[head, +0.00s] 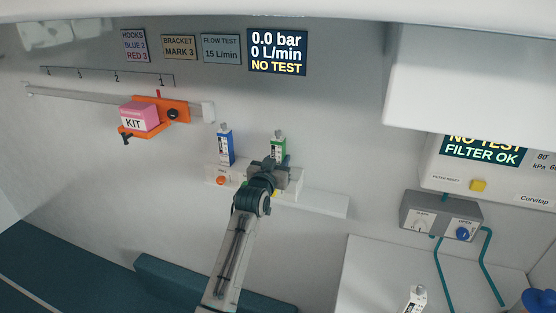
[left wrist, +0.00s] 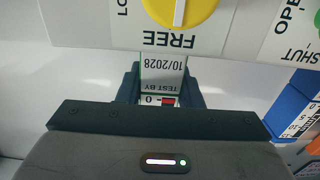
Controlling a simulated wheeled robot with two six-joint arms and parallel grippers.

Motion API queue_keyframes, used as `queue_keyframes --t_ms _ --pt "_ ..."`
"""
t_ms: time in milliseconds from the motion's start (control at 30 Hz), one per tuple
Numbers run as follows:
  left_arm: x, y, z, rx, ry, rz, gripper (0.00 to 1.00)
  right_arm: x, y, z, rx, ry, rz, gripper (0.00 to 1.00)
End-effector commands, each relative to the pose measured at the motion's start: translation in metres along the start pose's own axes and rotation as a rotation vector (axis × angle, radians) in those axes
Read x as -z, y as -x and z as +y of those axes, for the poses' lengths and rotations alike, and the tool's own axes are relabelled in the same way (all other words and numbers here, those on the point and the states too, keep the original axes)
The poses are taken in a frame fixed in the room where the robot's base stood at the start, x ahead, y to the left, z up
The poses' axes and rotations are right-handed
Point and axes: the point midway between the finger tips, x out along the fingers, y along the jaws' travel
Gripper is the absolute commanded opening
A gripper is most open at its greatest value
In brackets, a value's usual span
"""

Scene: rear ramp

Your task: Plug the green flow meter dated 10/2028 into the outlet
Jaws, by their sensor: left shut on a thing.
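The green flow meter (head: 279,147) is upright at the wall panel. Its label in the left wrist view (left wrist: 163,75) reads "TEST BY 10/2028". My left gripper (head: 268,172) is shut on it, in front of the white outlet panel (head: 320,203). A yellow knob (left wrist: 180,10) on the panel is by the word "FREE", close to the meter; the gripper mostly hides it in the head view. I cannot tell whether the meter is seated in the outlet. My right gripper is not in view.
A blue flow meter (head: 225,147) stands left of the green one, above an orange knob (head: 221,180). A pink kit (head: 139,117) sits in an orange bracket on the rail. The wall display (head: 277,52) reads 0.0 bar, 0 L/min, NO TEST. Another labelled device (head: 416,299) is at the bottom right.

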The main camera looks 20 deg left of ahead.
Motion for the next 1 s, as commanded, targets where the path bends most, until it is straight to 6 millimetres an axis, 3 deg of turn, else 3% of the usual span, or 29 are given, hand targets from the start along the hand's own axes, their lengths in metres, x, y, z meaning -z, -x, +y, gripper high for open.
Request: queue_keyframes --t_ms 100,133,267,667,1000 --pt "-0.003 0.0 0.0 0.0 0.0 0.002 0.0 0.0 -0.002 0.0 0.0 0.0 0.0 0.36" --pt "-0.003 0.0 0.0 0.0 0.0 0.002 0.34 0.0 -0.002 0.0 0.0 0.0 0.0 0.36" --pt "-0.002 0.0 0.0 0.0 0.0 0.002 0.58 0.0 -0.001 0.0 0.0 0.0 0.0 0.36" --pt "-0.006 0.007 0.0 0.0 0.0 -0.001 0.58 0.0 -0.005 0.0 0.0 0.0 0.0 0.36" --pt "-0.007 0.066 0.0 0.0 0.0 0.001 0.58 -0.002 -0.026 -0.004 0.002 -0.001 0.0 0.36"
